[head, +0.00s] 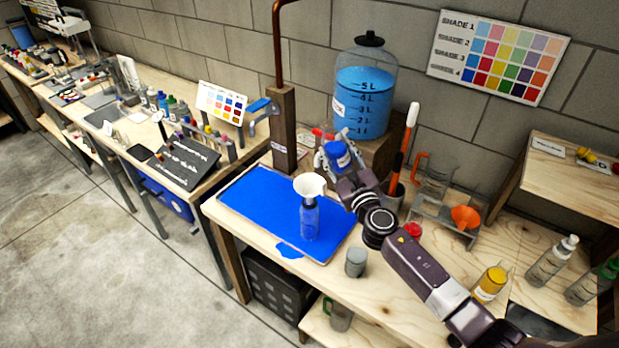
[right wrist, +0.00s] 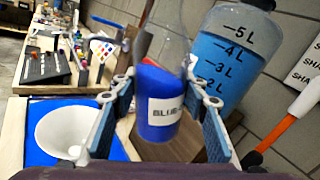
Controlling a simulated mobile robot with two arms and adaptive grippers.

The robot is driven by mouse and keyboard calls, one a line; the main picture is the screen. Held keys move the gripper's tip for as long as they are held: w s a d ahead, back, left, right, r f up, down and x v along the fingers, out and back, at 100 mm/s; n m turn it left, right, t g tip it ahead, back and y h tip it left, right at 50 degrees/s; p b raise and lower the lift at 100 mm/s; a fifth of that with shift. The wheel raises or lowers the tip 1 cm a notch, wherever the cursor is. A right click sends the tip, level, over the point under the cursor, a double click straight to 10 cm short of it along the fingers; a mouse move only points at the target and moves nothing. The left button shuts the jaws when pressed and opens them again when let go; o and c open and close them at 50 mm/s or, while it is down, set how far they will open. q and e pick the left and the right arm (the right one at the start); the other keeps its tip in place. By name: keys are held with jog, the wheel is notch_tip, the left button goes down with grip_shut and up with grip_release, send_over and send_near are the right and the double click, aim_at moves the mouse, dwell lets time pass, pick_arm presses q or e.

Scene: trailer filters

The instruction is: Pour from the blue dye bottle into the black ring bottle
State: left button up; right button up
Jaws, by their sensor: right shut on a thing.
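My right gripper (head: 338,152) is shut on the blue dye bottle (head: 336,156), which it holds up in the air behind the white funnel (head: 310,186). In the right wrist view the blue bottle (right wrist: 160,118), labelled "BLUE", is between the fingers (right wrist: 158,115) and looks close to upright. The funnel sits in the mouth of a bluish bottle (head: 309,222) standing on the tray; I cannot make out a black ring on it. The right wrist view also shows the funnel (right wrist: 68,128) left of the held bottle. My left gripper is out of view.
The tray (head: 344,248) is covered in blue, and a blue puddle (head: 289,251) lies on the table in front. A wooden post with a copper pipe (head: 283,130) and a large blue-filled jar (head: 362,95) stand behind. A grey cup (head: 356,262) stands right of the tray.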

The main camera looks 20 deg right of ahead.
jog(key=shift+a+f+n+b, duration=0.15)
jog(key=shift+n+b, duration=0.35)
jog(key=shift+n, duration=0.45)
jog(key=shift+a+n+b, duration=0.1)
jog(key=shift+n+b, duration=0.35)
jog(key=shift+n, duration=0.5)
jog(key=shift+d+r+n+t, duration=0.15)
jog(key=shift+r+n+t, duration=0.15)
jog(key=shift+r+n, duration=0.2)
jog(key=shift+d+r+n+y, duration=0.1)
jog(key=shift+d+n+y, duration=0.15)
jog(key=shift+n, duration=0.25)
jog(key=shift+f+b, duration=0.3)
jog(key=shift+b, duration=0.05)
jog(key=shift+r+n, duration=0.15)
jog(key=shift+n, duration=0.15)
jog(key=shift+d+f+n+y+b, duration=0.3)
jog(key=shift+n+b, duration=0.2)
jog(key=shift+n, duration=0.1)
jog(key=shift+f+b, duration=0.25)
jog(key=shift+b, duration=0.05)
jog(key=shift+w+f, duration=0.1)
jog(key=shift+f, duration=0.05)
